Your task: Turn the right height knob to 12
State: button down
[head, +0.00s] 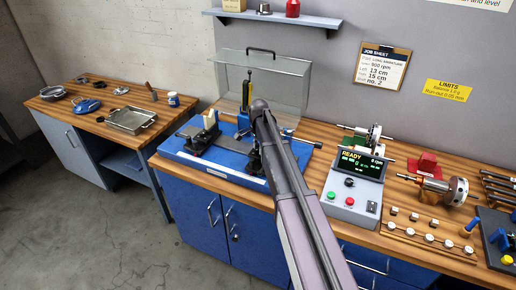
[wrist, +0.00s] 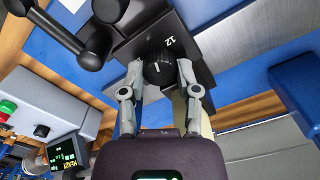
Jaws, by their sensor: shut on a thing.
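The right height knob (wrist: 157,68) is black with a short white mark and sits on a dark block in the wrist view. A white "12" (wrist: 169,42) is printed on the block beside it, upside down to me. The mark does not clearly line up with the number. My gripper (wrist: 160,76) has one finger on each side of the knob and is shut on it. In the head view my arm hides the knob and gripper over the blue balancing machine (head: 228,166).
A control box (head: 355,188) with a "READY" display stands right of the machine. A clear cover (head: 285,85) rises behind it. A job sheet (head: 383,68) hangs on the wall. In the wrist view a black ball-ended lever (wrist: 88,60) is close on the left.

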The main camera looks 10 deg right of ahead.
jog(key=shift+c, duration=1.7)
grip_release()
jog(key=shift+s+r+p, duration=0.15)
jog(key=shift+r+p, duration=0.1)
jog(key=shift+p, duration=0.05)
